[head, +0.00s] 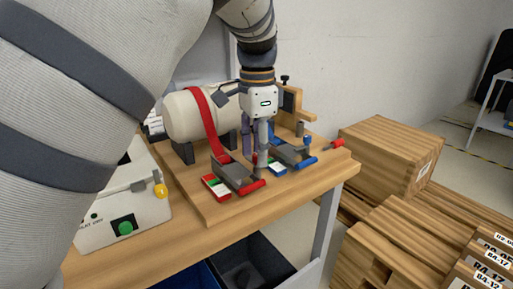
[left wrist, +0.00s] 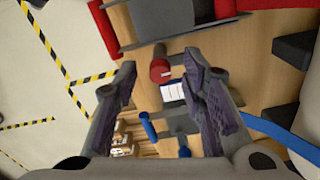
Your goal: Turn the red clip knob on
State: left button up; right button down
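The red clip (head: 239,174) is a grey metal clamp with a red bar at its front, on the wooden board. I cannot tell how deep the fingertips are relative to the knob. My right gripper is not in view.
A blue clip (head: 292,156) stands just right of the gripper. A cream cylinder (head: 195,116) with a red strap lies behind. A white control box (head: 119,208) with a green button stands at left. Wooden crates (head: 390,155) stand beyond the table's right edge.

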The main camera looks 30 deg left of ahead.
pick_arm(q)
grip_shut()
jog(key=n, duration=0.8)
jog(key=shift+n, duration=0.4)
jog(key=n, duration=0.4)
jog(key=shift+n, duration=2.4)
